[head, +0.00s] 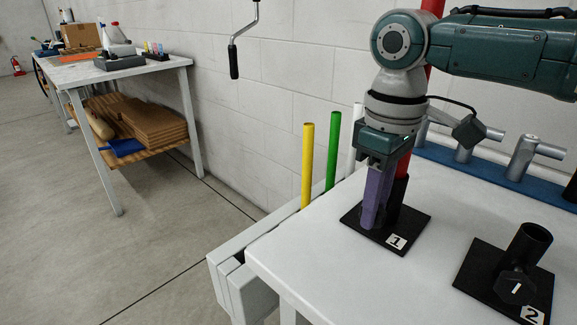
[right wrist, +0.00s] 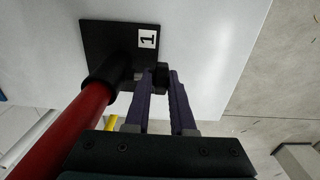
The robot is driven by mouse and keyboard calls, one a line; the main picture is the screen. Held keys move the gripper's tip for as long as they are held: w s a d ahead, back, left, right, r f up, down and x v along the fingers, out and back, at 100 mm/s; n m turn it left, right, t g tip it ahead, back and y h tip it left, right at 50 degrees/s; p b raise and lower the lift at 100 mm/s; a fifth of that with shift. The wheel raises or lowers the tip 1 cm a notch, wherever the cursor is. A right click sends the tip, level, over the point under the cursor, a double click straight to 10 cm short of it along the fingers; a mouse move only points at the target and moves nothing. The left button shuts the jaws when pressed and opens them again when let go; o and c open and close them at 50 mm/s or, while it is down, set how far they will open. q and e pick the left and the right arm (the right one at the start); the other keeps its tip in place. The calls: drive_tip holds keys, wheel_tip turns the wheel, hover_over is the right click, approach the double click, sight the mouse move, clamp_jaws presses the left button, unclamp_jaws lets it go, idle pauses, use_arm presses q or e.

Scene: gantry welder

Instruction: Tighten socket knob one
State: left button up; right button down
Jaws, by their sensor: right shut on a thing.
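Socket one is a black upright sleeve (head: 398,196) on a black base plate (head: 420,222) marked 1, on the white table. A red tube (right wrist: 72,128) stands in the sleeve, which also shows in the right wrist view (right wrist: 106,76). My right gripper (head: 372,218), with purple fingers, points down in front of the sleeve. In the right wrist view its fingertips (right wrist: 160,78) are shut on the dark knob (right wrist: 161,71) at the sleeve's side. In the head view the fingers hide the knob. My left gripper is out of view.
Socket two (head: 530,243), empty, stands at the right with its knob (head: 515,288) facing front. Yellow (head: 307,165), green (head: 333,150) and white tubes stand behind the table edge. Grey fittings (head: 522,157) sit on a blue strip at the back right. The front table top is clear.

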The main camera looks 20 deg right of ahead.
drive_tip(key=shift+r+p, duration=0.15)
drive_tip(key=shift+p, duration=0.5)
drive_tip(key=t+p, duration=0.1)
drive_tip(key=p, duration=0.1)
drive_tip(key=t+y+p, duration=0.1)
drive_tip(key=p, duration=0.1)
drive_tip(key=shift+s+d+t, duration=0.15)
drive_tip(key=shift+s+t, duration=0.15)
drive_tip(key=shift+t+y+p, duration=0.3)
drive_tip(key=shift+t+p, duration=0.3)
drive_tip(key=shift+p, duration=0.1)
drive_tip(key=shift+s+f+t+y, duration=0.1)
drive_tip(key=shift+f+t+y, duration=0.2)
drive_tip(key=shift+t, duration=0.3)
drive_tip(key=shift+t+y, duration=0.3)
drive_tip(key=shift+t, duration=0.4)
drive_tip(key=c, duration=0.8)
unclamp_jaws()
